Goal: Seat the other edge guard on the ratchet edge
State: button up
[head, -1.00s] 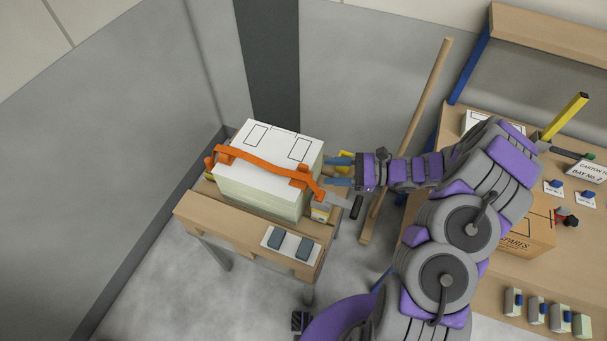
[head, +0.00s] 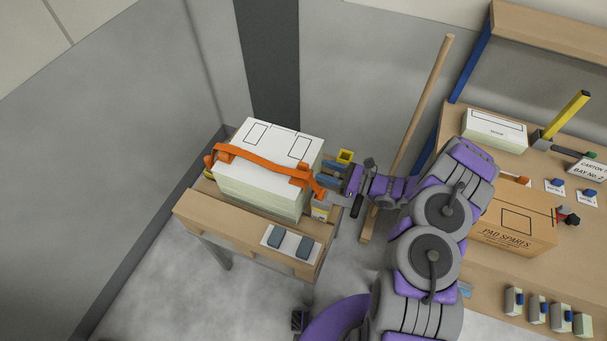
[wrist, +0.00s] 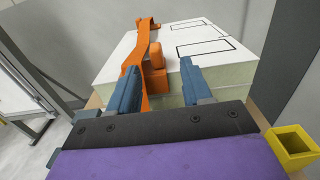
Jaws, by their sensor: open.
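A stack of pale panels with a white top (head: 262,172) stands on a wooden trolley (head: 222,222). An orange strap (head: 255,161) crosses its top and hangs over the right edge; it also shows in the wrist view (wrist: 143,45). An orange block (wrist: 155,57), seemingly an edge guard, sits at the near top edge beside the strap, with part down the side face. In the head view it is at the right edge (head: 300,175). My gripper (wrist: 158,68) is open, one finger on each side of the block and strap; contact cannot be told. It also shows in the head view (head: 327,174).
A yellow open-topped holder (head: 345,156) is close beside my gripper. A dark handle (head: 357,205) is just below it. A wooden pole (head: 422,105) leans behind my arm. Two blue-grey pads (head: 290,244) lie on the trolley front. A bench (head: 480,283) with boxes is right.

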aim_at(309, 167)
jog(key=x, duration=0.4)
jog(key=b+x, duration=0.1)
jog(key=x, duration=0.4)
jog(key=shift+s+a, duration=0.15)
jog(key=shift+s, duration=0.05)
jog(key=shift+c, duration=0.4)
grip_shut()
